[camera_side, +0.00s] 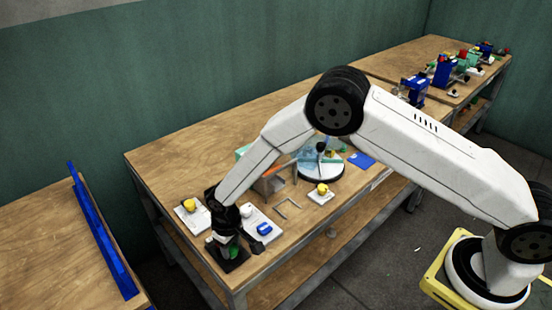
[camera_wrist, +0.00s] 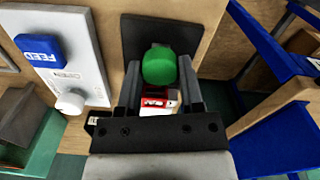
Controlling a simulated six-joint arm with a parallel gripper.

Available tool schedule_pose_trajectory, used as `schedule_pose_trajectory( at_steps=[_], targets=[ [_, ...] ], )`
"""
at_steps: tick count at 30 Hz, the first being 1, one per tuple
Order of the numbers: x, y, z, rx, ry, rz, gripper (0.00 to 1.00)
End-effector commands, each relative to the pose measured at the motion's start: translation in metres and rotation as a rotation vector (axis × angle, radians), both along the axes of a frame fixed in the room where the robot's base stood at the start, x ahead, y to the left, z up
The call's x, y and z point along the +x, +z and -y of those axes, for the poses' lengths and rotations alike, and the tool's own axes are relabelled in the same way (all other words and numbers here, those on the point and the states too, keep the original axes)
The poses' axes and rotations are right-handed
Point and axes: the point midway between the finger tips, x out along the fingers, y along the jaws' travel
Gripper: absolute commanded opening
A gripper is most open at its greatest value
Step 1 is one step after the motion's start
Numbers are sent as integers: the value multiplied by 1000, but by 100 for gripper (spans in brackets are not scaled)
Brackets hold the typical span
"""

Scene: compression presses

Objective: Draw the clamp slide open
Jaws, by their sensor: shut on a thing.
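A green rounded knob (camera_wrist: 159,67) stands in front of a black plate (camera_wrist: 205,36) in the wrist view; I take it for the handle of the clamp slide. My gripper (camera_wrist: 158,78) has one finger on each side of the knob and is shut on it. A small red and white part (camera_wrist: 157,101) shows between the fingers, nearer the wrist. In the side view my gripper (camera_side: 229,238) is low at the near left corner of the bench, and a bit of green (camera_side: 234,252) shows beside it. The slide's rail is hidden, so its position cannot be told.
A white panel with a blue FEED button (camera_wrist: 42,50) and a white knob (camera_wrist: 71,101) is close on the left in the wrist view. Panels with yellow buttons (camera_side: 190,206) (camera_side: 322,189) and a round base (camera_side: 322,172) share the wooden bench (camera_side: 170,160). Blue rails (camera_side: 98,240) lie on another bench.

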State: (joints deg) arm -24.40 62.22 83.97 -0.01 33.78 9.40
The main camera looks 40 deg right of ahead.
Motion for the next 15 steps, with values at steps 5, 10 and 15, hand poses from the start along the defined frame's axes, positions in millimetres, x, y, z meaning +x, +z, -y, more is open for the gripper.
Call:
schedule_pose_trajectory(
  at_steps=[5,10,15],
  targets=[
    [-14,1,0,0,1,0,0],
    [-18,0,0,-1,1,-3,0],
    [-19,0,0,-3,1,-7,0]
  ],
)
